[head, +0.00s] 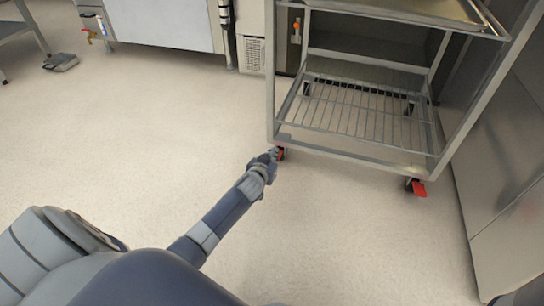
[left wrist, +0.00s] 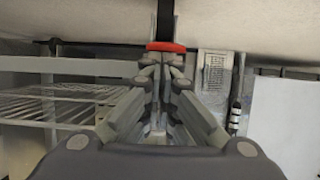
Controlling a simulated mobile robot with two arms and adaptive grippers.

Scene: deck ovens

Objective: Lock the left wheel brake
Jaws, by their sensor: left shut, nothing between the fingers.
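The steel rack trolley (head: 350,153) stands at the upper right of the head view on small castors. The left wheel brake, a red pedal (head: 281,153), is at its front left castor, partly hidden by my gripper. My left gripper (head: 273,153) reaches the floor there, shut and empty, its tips right at the red pedal. In the left wrist view the shut fingers (left wrist: 163,65) point at the red pedal (left wrist: 166,46), which shows just beyond the tips. Whether they touch I cannot tell. The right wheel brake, a red pedal (head: 417,187), sticks out from the front right castor. My right gripper is not in view.
A steel cabinet wall (head: 510,170) stands close along the trolley's right side. A counter unit (head: 160,22) with a tap is at the back left. The trolley's lower wire shelf (head: 350,110) is empty.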

